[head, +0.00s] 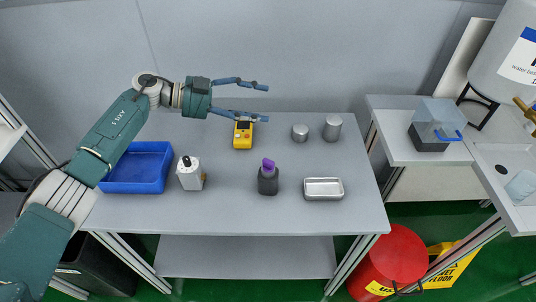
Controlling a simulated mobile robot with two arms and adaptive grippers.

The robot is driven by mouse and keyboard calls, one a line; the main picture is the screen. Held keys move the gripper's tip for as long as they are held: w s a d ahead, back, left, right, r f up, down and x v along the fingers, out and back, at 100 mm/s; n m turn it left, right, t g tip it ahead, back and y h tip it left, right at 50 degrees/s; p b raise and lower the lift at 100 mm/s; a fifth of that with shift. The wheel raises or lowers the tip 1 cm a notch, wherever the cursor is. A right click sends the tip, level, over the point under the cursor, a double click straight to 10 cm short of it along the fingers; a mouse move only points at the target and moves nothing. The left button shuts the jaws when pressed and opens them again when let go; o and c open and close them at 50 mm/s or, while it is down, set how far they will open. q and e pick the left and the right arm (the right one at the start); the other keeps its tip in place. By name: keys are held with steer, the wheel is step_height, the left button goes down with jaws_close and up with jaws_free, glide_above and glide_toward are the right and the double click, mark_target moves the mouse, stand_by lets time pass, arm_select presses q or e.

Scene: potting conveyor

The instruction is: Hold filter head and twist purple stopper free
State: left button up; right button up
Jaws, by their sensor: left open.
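A purple stopper (268,164) sits on top of a small dark grey body (268,182), which stands upright near the middle of the grey table; this dark body may be the filter head, but I cannot tell for sure. My left gripper (266,103) reaches in from the left over the back of the table. Its two blue fingers are spread apart and point right, with nothing between them. It is above and behind the stopper in the picture, apart from it. My right gripper does not show.
A yellow meter (243,135) stands just below the lower finger. The front middle is clear.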

mark_target(268, 162)
arm_select(q)
steer(key=s+d+f+m+g+y, duration=0.1)
steer(key=s+f+m+y, duration=0.1)
steer(key=s+m+y, duration=0.1)
steer(key=s+d+f+m+g+y, duration=0.1)
steer(key=s+d+f+m+y, duration=0.1)
steer(key=y, duration=0.3)
steer(key=s+d+f+m+g+y, duration=0.1)
steer(key=s+f+m+y, duration=0.3)
steer(key=s, duration=0.1)
steer(key=shift+d+f, duration=0.1)
steer(key=shift+d, duration=0.25)
steer(key=shift+w+a+m+t+y, duration=0.1)
steer(key=shift+a+m+t+y, duration=0.4)
steer(key=shift+y, duration=0.4)
steer(key=shift+a+f, duration=0.15)
steer(key=shift+a, duration=0.05)
step_height(268, 162, down, 12)
steer(key=shift+r, duration=0.1)
steer(key=c, duration=1.4)
